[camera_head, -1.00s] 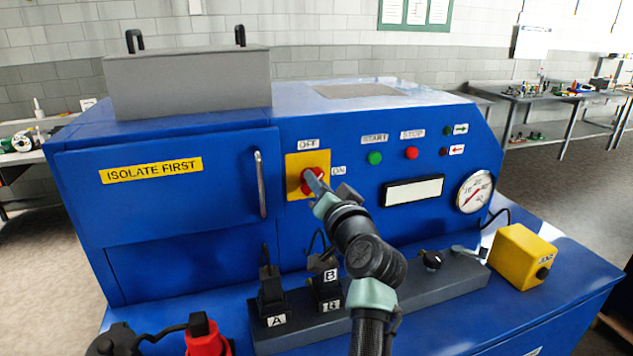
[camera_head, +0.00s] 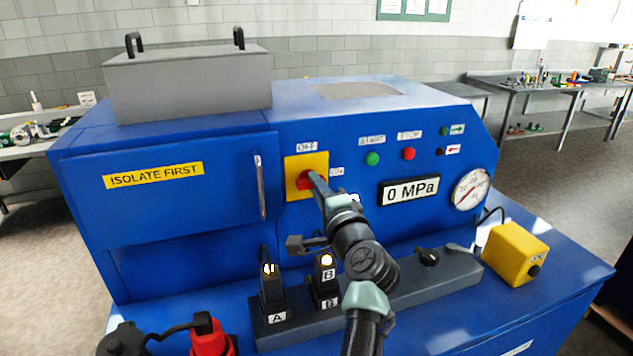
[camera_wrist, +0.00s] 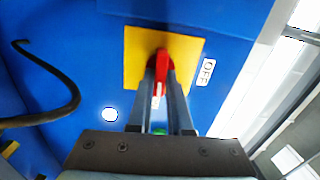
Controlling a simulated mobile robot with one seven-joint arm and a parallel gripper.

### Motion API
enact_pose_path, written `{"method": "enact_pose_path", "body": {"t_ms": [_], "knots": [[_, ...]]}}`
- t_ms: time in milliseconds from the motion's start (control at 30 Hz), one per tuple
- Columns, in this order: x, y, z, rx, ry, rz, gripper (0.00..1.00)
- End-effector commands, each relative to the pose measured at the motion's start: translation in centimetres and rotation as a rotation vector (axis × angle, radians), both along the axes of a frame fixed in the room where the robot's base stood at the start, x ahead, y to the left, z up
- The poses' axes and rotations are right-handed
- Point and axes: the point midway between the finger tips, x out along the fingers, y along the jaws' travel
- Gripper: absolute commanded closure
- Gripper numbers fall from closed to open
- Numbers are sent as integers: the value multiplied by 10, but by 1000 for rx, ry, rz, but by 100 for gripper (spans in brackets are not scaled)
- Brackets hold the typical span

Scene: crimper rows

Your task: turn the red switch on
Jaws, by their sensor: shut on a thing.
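The red switch (camera_head: 305,181) is a rotary handle on a yellow plate (camera_head: 292,164) on the blue machine front. The OFF label (camera_head: 307,146) is above it and the ON label (camera_head: 337,171) to its right. My gripper (camera_head: 312,178) is at the switch and partly covers it. In the wrist view, my gripper (camera_wrist: 162,76) has one finger on each side of the red handle (camera_wrist: 161,60), shut on it. The handle lies across from the OFF label (camera_wrist: 206,72) and points between the fingers, toward the ON side.
Green START (camera_head: 372,158) and red STOP (camera_head: 408,154) buttons and a gauge (camera_head: 471,189) are right of the switch. A door handle (camera_head: 261,187) is to its left. Lit blocks A (camera_head: 272,295) and B (camera_head: 326,285) and a yellow box (camera_head: 516,255) stand below.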

Motion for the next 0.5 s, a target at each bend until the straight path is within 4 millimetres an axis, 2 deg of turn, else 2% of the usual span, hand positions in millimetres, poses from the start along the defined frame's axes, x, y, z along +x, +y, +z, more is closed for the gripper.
{"method": "enact_pose_path", "body": {"t_ms": [500], "knots": [[0, 0, -1, 76, 26, 1, 100]]}}
